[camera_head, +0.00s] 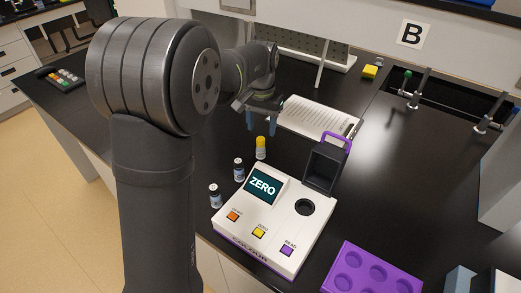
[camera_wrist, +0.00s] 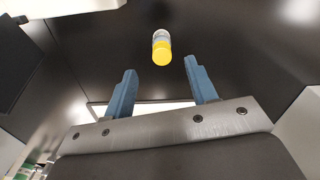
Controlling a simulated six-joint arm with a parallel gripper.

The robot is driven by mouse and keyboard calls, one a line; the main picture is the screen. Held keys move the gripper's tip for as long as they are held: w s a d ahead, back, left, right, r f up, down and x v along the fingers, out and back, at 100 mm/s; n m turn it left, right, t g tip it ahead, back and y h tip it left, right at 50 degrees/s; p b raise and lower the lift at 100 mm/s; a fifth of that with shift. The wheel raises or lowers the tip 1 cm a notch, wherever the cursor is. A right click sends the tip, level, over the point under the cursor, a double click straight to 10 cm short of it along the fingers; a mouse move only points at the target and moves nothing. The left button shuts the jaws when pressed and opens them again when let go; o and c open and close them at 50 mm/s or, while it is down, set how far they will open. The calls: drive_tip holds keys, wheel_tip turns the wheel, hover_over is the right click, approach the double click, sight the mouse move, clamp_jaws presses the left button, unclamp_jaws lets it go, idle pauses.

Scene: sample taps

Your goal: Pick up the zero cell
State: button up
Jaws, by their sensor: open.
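A small vial with a yellow cap (camera_head: 261,147), which I take to be the zero cell, stands upright on the black bench behind the colorimeter. In the wrist view the yellow-capped vial (camera_wrist: 161,48) shows beyond my fingertips, roughly centred between them. My gripper (camera_head: 262,122) is open, with blue fingers, behind the vial in the head view. In the wrist view my gripper (camera_wrist: 160,68) holds nothing, and the vial is apart from both fingers. The vial's label is too small to read.
Two dark-capped vials (camera_head: 239,169) (camera_head: 214,195) stand left of the white colorimeter (camera_head: 280,250), whose screen reads ZERO and lid is up. A purple rack (camera_head: 398,284) is at front right.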

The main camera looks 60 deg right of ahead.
sight(261, 148)
wheel_tip(261, 148, down, 10)
drive_tip(key=shift+w+r, duration=0.1)
drive_tip(key=shift+w, duration=0.05)
drive_tip(key=c, duration=0.9)
